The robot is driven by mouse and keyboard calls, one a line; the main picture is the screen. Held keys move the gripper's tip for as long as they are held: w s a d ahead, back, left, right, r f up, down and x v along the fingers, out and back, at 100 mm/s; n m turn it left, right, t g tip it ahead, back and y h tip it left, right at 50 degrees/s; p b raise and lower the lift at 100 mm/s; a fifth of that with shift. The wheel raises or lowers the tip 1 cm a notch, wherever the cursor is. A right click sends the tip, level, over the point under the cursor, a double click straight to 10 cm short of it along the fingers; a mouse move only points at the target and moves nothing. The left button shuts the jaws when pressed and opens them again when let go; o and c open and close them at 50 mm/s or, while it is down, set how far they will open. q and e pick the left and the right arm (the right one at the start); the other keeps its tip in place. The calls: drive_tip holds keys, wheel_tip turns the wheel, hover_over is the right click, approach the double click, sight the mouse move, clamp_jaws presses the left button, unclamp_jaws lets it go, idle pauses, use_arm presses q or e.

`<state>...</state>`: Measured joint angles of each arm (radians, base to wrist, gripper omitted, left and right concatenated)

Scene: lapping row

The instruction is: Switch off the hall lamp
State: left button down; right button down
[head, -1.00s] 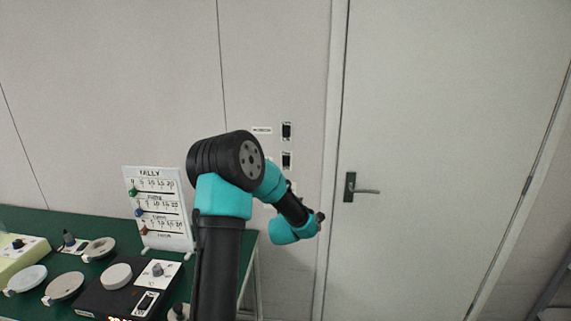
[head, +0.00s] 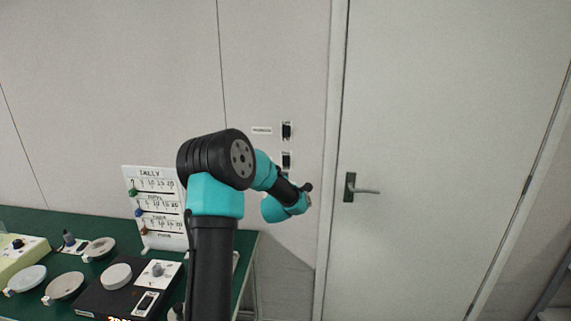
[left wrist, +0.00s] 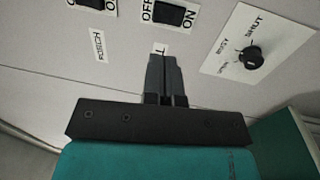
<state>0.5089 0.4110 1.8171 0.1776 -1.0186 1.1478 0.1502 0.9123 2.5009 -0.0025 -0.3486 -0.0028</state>
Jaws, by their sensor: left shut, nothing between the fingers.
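In the left wrist view a black rocker switch (left wrist: 175,13) is set in the wall, with OFF on its left and ON on its right. Its label (left wrist: 161,49) is partly hidden by my fingers; only its last letters, like "LL", show. Which way the rocker is tipped I cannot tell. My left gripper (left wrist: 163,60) is shut and empty, its tips just below this switch in the picture; contact is not clear. In the head view the left arm's wrist (head: 288,203) is near the wall, left of the door. My right gripper is not in view.
A second switch (left wrist: 94,3), with a PORCH label (left wrist: 99,45), is to the left, and a knob plate (left wrist: 284,36) to the right. Head view: two wall switches (head: 286,131) (head: 286,160), a door handle (head: 350,188), a tally board (head: 160,232) and a cluttered green table (head: 30,222).

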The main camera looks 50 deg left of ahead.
sight(286, 159)
use_arm(q)
drive_tip(key=x, duration=1.1)
